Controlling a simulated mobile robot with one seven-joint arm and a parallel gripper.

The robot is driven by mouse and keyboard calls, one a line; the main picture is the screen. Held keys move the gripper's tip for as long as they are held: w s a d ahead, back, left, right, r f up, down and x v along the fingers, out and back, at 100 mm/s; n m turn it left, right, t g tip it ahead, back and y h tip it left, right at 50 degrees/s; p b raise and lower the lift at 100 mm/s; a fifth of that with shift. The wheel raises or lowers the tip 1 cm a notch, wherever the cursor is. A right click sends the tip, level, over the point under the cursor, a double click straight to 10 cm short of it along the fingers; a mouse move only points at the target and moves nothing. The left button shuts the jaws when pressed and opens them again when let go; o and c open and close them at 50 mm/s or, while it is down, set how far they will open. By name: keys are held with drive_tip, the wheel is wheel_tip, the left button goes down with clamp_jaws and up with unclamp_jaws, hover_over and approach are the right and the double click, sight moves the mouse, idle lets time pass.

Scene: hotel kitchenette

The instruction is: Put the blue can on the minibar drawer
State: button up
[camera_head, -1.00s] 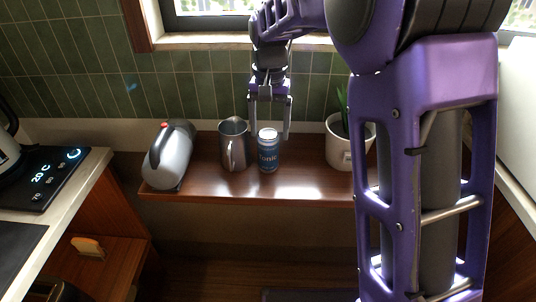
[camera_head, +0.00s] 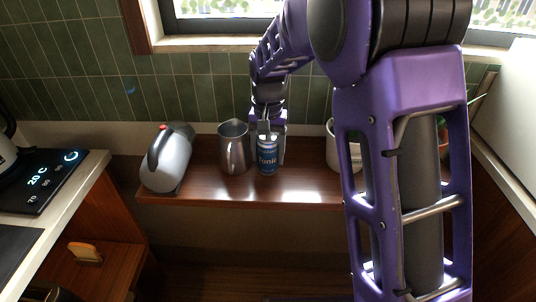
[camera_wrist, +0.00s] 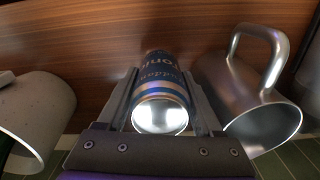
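The blue can (camera_head: 267,158), a tonic can with a silver top, stands upright on the brown wooden shelf. My gripper (camera_head: 268,146) is lowered over it from above, with a finger on either side. In the wrist view the can (camera_wrist: 160,95) sits between the two fingers of my gripper (camera_wrist: 163,100). The fingers are spread, and a narrow gap seems to show beside the can. The minibar drawer cannot be clearly made out; an open wooden compartment (camera_head: 112,262) with a tan object (camera_head: 86,252) shows at the lower left.
A metal pitcher (camera_head: 234,150) stands close to the left of the can. A white plant pot (camera_head: 334,150) stands right, partly behind my arm. A counter with a lit control panel (camera_head: 42,178) is at left.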

clamp_jaws()
drive_tip(key=shift+r, duration=0.1)
